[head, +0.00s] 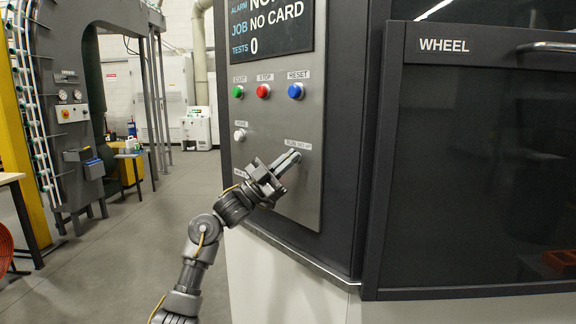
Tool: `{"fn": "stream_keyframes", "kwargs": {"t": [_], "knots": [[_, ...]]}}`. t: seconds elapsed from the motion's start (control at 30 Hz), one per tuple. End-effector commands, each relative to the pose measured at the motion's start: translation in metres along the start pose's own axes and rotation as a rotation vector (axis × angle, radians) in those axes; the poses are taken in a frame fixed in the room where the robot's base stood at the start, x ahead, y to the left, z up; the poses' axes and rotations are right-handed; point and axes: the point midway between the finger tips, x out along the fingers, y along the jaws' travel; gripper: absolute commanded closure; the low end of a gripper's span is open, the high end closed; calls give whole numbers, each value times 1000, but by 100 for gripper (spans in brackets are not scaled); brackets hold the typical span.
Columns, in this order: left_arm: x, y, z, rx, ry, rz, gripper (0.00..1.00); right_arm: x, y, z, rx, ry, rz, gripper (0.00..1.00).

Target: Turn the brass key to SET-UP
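The brass key itself does not show; my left gripper (288,163) covers the spot under the small switch label (298,145) on the grey control panel (303,205). The label is too small to read surely. The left gripper's fingers point up and right at the panel face and look close together. Whether they hold the key is hidden, and so is the key's angle. My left arm comes up from the bottom left. My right gripper is not in view.
Above are a green button (238,92), a red STOP button (263,91) and a blue RESET button (296,91). The screen (268,28) reads NO CARD. The dark WHEEL door (470,170) is at right. Open floor lies left.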

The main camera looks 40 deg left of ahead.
Motion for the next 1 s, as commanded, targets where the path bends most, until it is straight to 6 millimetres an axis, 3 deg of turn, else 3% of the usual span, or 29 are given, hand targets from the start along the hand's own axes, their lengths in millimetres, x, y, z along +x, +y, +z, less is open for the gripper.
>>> {"fn": "stream_keyframes", "kwargs": {"t": [0.63,0.8,1.0], "knots": [[0,1,2,31,-5,36,100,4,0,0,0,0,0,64],[0,1,2,31,-4,35,75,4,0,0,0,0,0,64],[0,1,1,32,-2,34,75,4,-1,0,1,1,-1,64]]}}
